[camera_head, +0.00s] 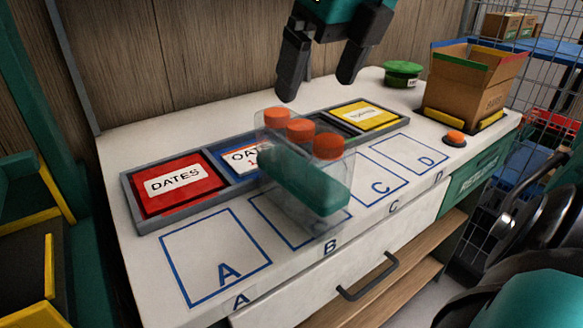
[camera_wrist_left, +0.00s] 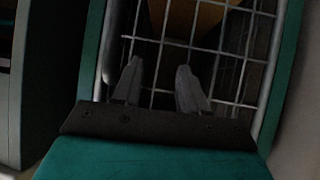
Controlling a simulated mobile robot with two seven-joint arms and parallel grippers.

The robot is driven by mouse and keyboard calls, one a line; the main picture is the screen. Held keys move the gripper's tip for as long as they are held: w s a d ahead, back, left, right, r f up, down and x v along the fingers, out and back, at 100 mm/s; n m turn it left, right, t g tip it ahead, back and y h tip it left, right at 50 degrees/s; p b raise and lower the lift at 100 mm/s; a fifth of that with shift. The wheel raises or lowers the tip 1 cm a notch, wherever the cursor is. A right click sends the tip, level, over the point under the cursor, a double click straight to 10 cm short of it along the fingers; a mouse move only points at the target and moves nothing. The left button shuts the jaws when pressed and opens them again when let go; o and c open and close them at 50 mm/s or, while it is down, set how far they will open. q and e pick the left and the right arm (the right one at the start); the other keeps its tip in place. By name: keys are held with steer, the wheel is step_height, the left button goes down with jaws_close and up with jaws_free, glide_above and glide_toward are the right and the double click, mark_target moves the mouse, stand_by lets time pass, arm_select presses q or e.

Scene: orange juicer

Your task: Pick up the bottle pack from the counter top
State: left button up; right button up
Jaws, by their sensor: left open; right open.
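The bottle pack (camera_head: 312,185) stands on the white counter top (camera_head: 150,260) over the square marked B in the head view. It is a clear pack with several orange caps and a teal band around it. My right gripper (camera_head: 318,88) is open and empty, above and behind the pack, with its fingers pointing down and apart from it. My left gripper (camera_wrist_left: 160,85) shows in the left wrist view, open and empty, in front of a wire grid. The left gripper is not seen in the head view.
Behind the pack lies a grey tray with a red DATES card (camera_head: 178,185), a blue card (camera_head: 238,158) and a yellow card (camera_head: 366,116). Squares A, C and D are bare.

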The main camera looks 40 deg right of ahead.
mark_target(304, 126)
steer(key=x, duration=0.4)
steer(key=shift+f, duration=0.25)
steer(key=shift+w+f+b, duration=0.15)
steer(key=shift+f+b, duration=0.15)
steer(key=shift+f, duration=0.15)
steer(key=x, duration=0.4)
steer(key=shift+w+f, duration=0.15)
steer(key=shift+f, duration=0.2)
arm_select(q)
steer(key=shift+w+d+f, duration=0.1)
steer(key=shift+d+f, duration=0.15)
steer(key=shift+f+b, duration=0.2)
steer(key=shift+b, duration=0.15)
steer(key=shift+s+f+b, duration=0.2)
steer(key=shift+f+b, duration=0.25)
steer(key=shift+f, duration=0.05)
arm_select(e)
steer(key=shift+f, duration=0.25)
steer(key=c, duration=1.3)
arm_select(q)
steer(key=shift+w+r, duration=0.1)
arm_select(e)
steer(key=shift+c, duration=0.5)
